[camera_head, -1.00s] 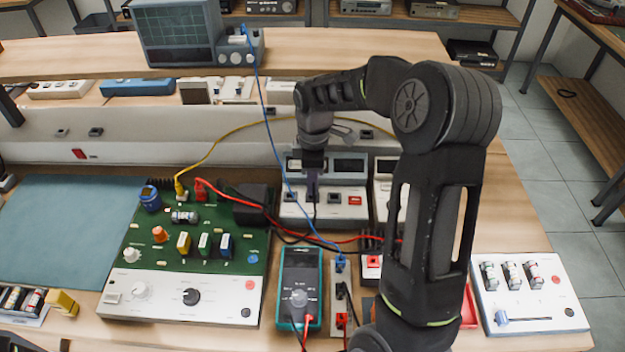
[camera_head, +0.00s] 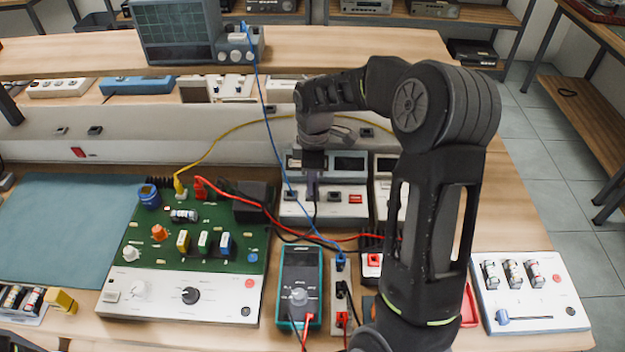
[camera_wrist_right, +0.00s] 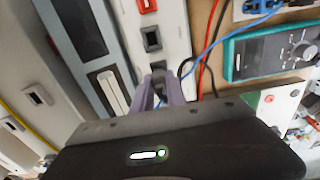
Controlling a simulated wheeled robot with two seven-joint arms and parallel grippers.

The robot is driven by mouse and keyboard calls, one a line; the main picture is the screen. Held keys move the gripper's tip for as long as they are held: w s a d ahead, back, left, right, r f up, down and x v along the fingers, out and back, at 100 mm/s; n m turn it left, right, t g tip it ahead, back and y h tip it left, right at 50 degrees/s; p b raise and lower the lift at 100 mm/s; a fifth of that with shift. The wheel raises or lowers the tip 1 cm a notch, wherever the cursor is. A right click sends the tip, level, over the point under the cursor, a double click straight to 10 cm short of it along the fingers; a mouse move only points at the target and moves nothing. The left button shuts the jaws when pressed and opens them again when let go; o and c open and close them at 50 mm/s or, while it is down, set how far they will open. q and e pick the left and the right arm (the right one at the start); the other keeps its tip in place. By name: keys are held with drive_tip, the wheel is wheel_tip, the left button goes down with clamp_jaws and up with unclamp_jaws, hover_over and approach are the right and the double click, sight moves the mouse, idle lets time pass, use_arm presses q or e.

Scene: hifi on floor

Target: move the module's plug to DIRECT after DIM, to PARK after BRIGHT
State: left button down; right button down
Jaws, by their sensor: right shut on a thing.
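My right gripper (camera_head: 312,196) points down over the front of a pale module with dark display windows (camera_head: 349,165) at the middle back of the bench. Its purple fingers (camera_wrist_right: 161,92) are shut on a small black plug (camera_wrist_right: 158,74), mostly hidden between them; a black cable runs from there. In the wrist view the plug is at the module's socket row; I cannot tell whether it is seated. A free black socket (camera_wrist_right: 151,39) and a red switch (camera_wrist_right: 147,5) lie beyond it. The labels DIRECT and PARK, and any lamp's brightness, are not readable. My left gripper is not in view.
A green circuit board (camera_head: 140,232) lies left of a teal multimeter (camera_head: 300,275). Red, blue and yellow leads cross near my right gripper. A white panel (camera_head: 540,300) with several cylinders is at the right. A blue mat (camera_head: 65,225) is clear at the left.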

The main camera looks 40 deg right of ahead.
drive_tip(key=shift+f+b, duration=0.4)
drive_tip(key=shift+f, duration=0.25)
idle(2.3)
drive_tip(key=c, duration=1.3)
unclamp_jaws()
drive_tip(key=shift+o, duration=0.2)
drive_tip(key=shift+r, duration=0.35)
wheel_tip(320, 180, up, 6)
drive_tip(key=p, duration=0.5)
drive_tip(key=shift+r, duration=0.25)
drive_tip(key=shift+r+p, duration=0.3)
drive_tip(key=shift+r, duration=0.05)
drive_tip(key=shift+r, duration=0.1)
